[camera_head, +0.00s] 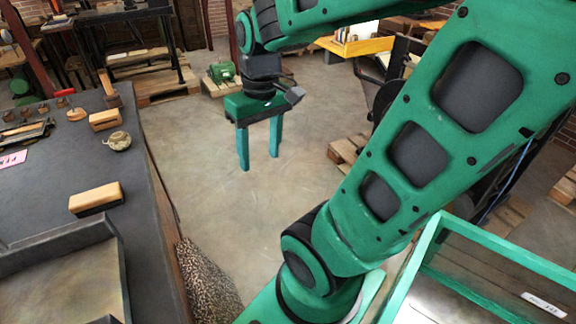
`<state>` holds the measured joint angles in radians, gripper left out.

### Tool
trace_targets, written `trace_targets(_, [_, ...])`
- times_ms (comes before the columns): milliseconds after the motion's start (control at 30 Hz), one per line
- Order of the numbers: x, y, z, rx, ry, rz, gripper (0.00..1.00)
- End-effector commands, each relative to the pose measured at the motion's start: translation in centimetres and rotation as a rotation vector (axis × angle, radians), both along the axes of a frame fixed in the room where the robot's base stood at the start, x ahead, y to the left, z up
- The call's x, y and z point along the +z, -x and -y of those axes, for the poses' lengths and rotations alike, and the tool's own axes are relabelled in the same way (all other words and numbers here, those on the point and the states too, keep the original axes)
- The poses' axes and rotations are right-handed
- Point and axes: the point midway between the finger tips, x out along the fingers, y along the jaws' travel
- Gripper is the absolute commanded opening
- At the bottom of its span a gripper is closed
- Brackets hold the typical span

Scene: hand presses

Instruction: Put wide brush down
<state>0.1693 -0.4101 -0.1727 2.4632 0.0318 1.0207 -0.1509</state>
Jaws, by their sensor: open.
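A wide brush (96,196), with a pale wooden back and dark bristles below, lies on the dark worktop (60,160) near its right edge, beside a tray. My gripper (259,165) hangs over the floor to the right of the worktop. Its two green fingers point down and stand apart, with nothing between them. It is clear of the brush and does not touch it.
A grey tray (112,240) is at the worktop's front left. A smaller wooden block (105,120), a small round pot (118,140) and a wooden-handled tool (110,90) stand farther back. A green-framed crate (432,244) is at the lower right. Open floor lies beneath my gripper.

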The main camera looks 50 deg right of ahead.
Motion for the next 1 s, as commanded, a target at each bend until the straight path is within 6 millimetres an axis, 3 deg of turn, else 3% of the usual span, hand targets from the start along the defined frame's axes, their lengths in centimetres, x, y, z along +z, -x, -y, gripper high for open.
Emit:
trace_targets(33, [-0.5,2.1,0.8,-0.095,0.002,-0.017,0.53])
trace_targets(100, [-1.2,4.4,1.6,-0.204,0.006,-0.040,0.53])
trace_targets(300, [-2.1,7.5,2.3,-0.347,0.008,-0.074,0.53])
trace_targets(800, [-2.1,7.5,2.4,-0.349,0.009,-0.074,0.53])
trace_targets(867, [-2.6,6.4,2.4,-0.350,0.011,-0.088,0.53])
trace_targets(1000, [-2.6,6.2,2.4,-0.349,0.012,-0.088,0.53])
